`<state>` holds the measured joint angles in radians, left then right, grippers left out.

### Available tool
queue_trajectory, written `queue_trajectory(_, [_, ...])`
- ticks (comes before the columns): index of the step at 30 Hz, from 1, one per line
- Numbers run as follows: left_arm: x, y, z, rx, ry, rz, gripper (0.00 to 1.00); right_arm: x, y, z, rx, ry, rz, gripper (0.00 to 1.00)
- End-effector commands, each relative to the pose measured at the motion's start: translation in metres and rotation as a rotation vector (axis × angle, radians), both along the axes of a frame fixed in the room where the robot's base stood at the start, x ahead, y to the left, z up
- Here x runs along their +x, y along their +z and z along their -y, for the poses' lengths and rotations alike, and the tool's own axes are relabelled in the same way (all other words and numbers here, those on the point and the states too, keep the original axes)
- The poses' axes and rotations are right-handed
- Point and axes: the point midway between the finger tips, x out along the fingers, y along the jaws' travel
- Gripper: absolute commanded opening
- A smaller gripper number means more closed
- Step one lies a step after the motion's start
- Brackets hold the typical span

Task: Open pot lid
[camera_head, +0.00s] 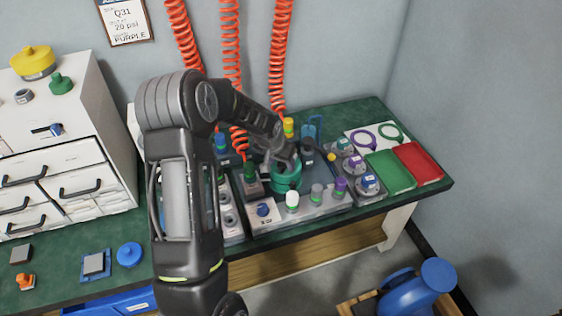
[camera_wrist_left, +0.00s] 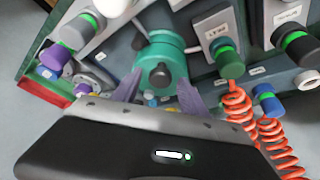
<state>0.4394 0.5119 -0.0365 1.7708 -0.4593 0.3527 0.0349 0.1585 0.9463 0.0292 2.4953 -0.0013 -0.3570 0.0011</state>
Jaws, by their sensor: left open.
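The teal pot (camera_head: 287,182) stands on the grey test panel in the middle of the bench, partly hidden behind my left gripper (camera_head: 283,160). In the left wrist view, the pot's round teal lid (camera_wrist_left: 166,50) has a dark knob (camera_wrist_left: 160,75). My left gripper's two fingers are apart, one on each side of the knob. I cannot tell whether they touch it. My right gripper is not in view.
Several capped fittings, including a white one (camera_head: 292,200) and a purple one (camera_head: 340,187), crowd the panel's front edge. Coiled orange hoses (camera_head: 231,60) hang behind. A green tray (camera_head: 390,172) and a red tray (camera_head: 418,163) lie at the right.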

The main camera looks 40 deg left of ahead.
Motion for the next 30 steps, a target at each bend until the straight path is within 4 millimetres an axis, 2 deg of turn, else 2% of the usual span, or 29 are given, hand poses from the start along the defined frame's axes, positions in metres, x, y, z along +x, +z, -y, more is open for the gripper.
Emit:
queue_trajectory(5, [-0.0001,0.0001,-0.0001,0.000,0.000,0.000,0.51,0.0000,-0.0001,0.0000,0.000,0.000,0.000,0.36])
queue_trajectory(24, [-0.0002,0.0003,0.0000,0.000,0.000,0.000,0.00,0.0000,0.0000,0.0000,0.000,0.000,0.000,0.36])
queue_trajectory(30, [-0.0002,0.0003,0.0001,0.000,0.000,0.000,0.00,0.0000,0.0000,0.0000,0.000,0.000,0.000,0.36])
